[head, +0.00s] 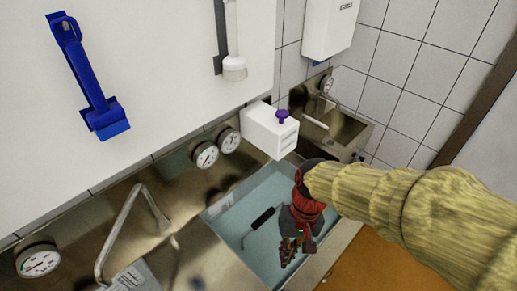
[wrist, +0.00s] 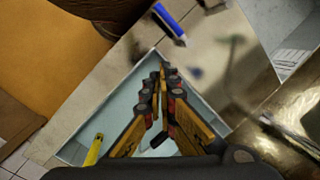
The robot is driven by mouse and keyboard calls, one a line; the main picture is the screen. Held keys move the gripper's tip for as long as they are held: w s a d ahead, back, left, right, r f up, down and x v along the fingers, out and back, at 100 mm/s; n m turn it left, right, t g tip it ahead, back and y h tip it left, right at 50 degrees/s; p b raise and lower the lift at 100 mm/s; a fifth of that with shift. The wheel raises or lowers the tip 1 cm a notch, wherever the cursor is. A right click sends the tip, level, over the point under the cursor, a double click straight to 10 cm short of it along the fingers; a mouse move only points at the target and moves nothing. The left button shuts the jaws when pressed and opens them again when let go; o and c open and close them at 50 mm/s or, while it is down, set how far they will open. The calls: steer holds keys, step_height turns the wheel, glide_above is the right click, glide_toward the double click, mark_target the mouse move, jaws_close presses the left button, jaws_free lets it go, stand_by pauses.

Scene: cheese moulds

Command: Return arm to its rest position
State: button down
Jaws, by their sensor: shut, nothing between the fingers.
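My gripper (head: 289,260) hangs over the pale blue basin (head: 243,205) at the lower middle of the head view, at the end of my sleeved arm coming in from the right. In the wrist view my gripper (wrist: 160,75) has its fingers brought together at the tips, with nothing between them. The basin also shows behind the fingers in the wrist view (wrist: 112,112). I cannot tell how high the fingers are above the basin floor. A black-handled tool (head: 262,218) lies in the basin to the left of my gripper.
A white box with a purple knob (head: 282,115) juts from the wall behind the basin. A tall metal tap (head: 124,225) stands at the left. A blue brush (head: 90,80) hangs on the wall. The wrist view shows a yellow tool (wrist: 94,150) and a blue tool (wrist: 170,24).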

steer(key=s+d+r+t+h+b, duration=0.1)
steer(key=d+r+t+b, duration=0.4)
steer(key=d+r+t, duration=0.2)
steer(key=d+r, duration=0.2)
steer(key=d, duration=0.2)
steer(key=shift+s+d+r+m+t+h, duration=0.2)
steer(key=shift+d+r+m+t+h, duration=0.1)
steer(key=shift+d+r+m+h, duration=0.1)
steer(key=shift+a, duration=0.1)
